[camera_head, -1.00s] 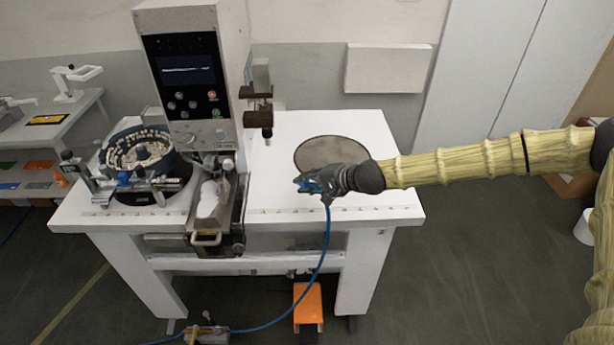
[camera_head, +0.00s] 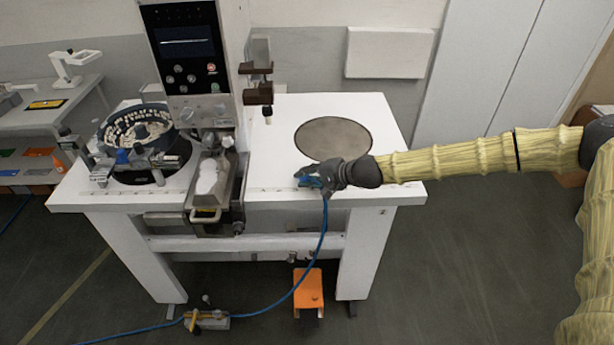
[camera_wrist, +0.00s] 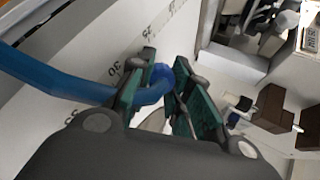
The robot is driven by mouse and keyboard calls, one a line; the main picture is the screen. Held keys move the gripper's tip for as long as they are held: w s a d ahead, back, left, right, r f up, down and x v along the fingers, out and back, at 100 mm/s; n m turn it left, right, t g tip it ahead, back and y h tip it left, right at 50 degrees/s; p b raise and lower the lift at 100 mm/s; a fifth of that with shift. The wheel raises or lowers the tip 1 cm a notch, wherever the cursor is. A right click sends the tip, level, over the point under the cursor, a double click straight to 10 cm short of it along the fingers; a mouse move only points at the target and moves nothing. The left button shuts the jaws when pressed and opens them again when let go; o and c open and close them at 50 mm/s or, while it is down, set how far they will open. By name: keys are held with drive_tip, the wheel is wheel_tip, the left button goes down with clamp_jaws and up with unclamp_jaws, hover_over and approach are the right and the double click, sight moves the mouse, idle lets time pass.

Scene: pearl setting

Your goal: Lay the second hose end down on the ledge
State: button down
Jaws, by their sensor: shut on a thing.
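My gripper (camera_head: 309,177) is shut on the end of a blue hose (camera_head: 323,229) at the front edge of the white table. In the wrist view the blue hose (camera_wrist: 60,78) runs in from the left and its end sits between the green finger pads (camera_wrist: 160,95). From the gripper the hose hangs over the table's front edge and curves down to a small fitting (camera_head: 207,320) on the floor. The ledge is most likely the table's front strip (camera_head: 270,189) with the printed scale, just under the gripper. Whether the hose end touches it, I cannot tell.
A machine (camera_head: 190,70) with a dark control panel stands left of the gripper, with a round bowl feeder (camera_head: 140,130) beside it. A dark round plate (camera_head: 333,139) lies behind the gripper. An orange pedal (camera_head: 308,289) is on the floor. The table top right of the machine is mostly clear.

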drive_tip(key=shift+s+r, duration=0.15)
drive_tip(key=shift+f, duration=0.2)
drive_tip(key=c, duration=1.3)
unclamp_jaws()
drive_tip(key=shift+o, duration=0.2)
